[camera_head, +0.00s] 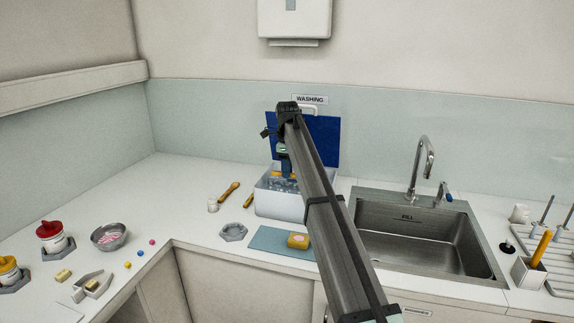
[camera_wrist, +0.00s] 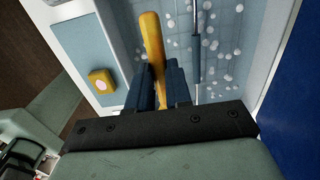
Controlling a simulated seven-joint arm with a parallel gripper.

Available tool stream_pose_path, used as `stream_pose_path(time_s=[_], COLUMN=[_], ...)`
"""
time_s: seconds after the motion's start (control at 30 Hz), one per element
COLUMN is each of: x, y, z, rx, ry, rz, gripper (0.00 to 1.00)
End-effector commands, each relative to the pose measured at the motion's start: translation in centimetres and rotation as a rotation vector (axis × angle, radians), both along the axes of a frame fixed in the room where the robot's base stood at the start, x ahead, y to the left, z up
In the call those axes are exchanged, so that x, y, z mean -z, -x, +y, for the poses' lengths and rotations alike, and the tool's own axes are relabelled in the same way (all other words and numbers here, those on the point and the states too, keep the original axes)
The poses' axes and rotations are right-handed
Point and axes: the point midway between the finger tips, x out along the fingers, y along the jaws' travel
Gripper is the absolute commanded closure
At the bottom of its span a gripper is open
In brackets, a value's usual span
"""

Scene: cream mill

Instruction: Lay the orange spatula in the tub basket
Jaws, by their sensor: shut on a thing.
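The orange spatula shows in the wrist view as a thick orange handle (camera_wrist: 152,38) between the two blue fingers of my gripper (camera_wrist: 158,75), which is shut on it. In the head view, my gripper (camera_head: 285,168) is over the white tub (camera_head: 280,206), and only small orange bits of the spatula show there. The tub's blue lid (camera_head: 322,140) stands open behind. The tub basket (camera_wrist: 225,55) shows as a grid with whitish bubbles below the spatula. My arm hides the tub's right part in the head view.
A sponge (camera_head: 298,241) lies on a blue mat (camera_head: 268,240) before the tub. A wooden-handled tool (camera_head: 229,191) and a grey hexagonal holder (camera_head: 233,232) are left of it. The steel sink (camera_head: 415,235) is on the right. A dark rod (camera_wrist: 197,40) runs beside the spatula.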

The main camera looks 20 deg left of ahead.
Motion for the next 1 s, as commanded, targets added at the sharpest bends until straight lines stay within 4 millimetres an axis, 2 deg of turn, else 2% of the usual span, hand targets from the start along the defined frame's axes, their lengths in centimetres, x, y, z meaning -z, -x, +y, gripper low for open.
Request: stream_pose_path(time_s=[1.0], x=[7.4], y=[0.0], z=[0.0], rx=[-0.001], ry=[-0.001], rz=[-0.001], gripper=[1.0])
